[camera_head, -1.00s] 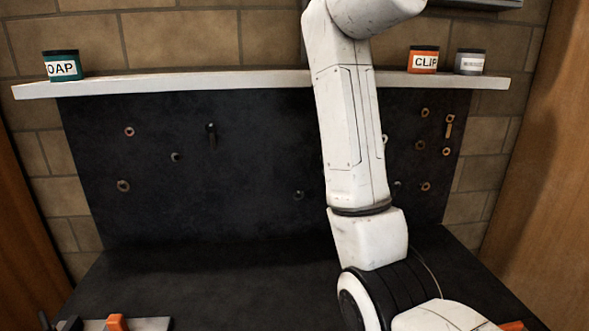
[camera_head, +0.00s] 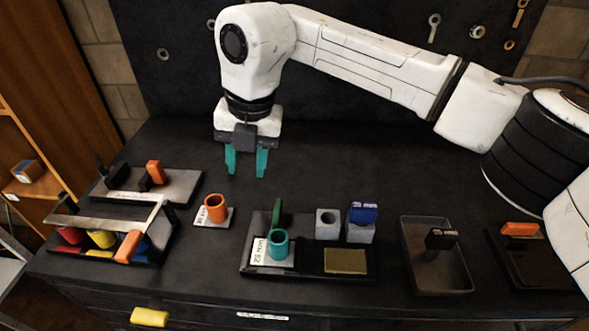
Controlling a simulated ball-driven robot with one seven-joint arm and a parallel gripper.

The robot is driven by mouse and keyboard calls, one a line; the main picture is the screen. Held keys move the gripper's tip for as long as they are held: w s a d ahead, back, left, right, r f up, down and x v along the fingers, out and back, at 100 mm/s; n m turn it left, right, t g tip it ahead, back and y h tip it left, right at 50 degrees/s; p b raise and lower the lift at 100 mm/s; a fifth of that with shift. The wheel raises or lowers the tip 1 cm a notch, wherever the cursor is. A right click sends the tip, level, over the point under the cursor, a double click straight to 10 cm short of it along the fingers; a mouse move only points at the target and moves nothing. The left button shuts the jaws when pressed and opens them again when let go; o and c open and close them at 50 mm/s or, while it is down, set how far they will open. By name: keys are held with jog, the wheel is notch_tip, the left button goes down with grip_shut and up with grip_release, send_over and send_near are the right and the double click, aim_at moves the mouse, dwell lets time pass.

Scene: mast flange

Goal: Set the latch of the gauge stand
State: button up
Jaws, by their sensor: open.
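My gripper (camera_head: 246,170) hangs over the back middle of the bench, with its two teal fingers apart and nothing between them. In front of it is a dark base (camera_head: 304,257) with a teal ring (camera_head: 278,244) on a labelled block, a green upright piece (camera_head: 277,212), a grey holed block (camera_head: 327,224), a blue labelled block (camera_head: 363,213) and a brass plate (camera_head: 345,261). Orange handles show on the back-left stand (camera_head: 155,172), on the front-left rack (camera_head: 128,246) and on the far-right base (camera_head: 520,229). I cannot tell which is the gauge stand's latch.
An orange ring (camera_head: 215,208) stands on a small plate left of the middle base. An open grey tray (camera_head: 436,279) with a black piece (camera_head: 441,238) is at the right. A yellow piece (camera_head: 149,317) is at the front edge. The back middle bench is clear.

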jog(key=h, duration=0.2)
send_over(276, 213)
notch_tip(276, 213, down, 2)
jog(key=shift+m, duration=0.3)
notch_tip(276, 213, down, 11)
jog(key=shift+f+p, duration=0.1)
jog(key=shift+p, duration=0.5)
jog(key=shift+c, duration=0.3)
grip_shut()
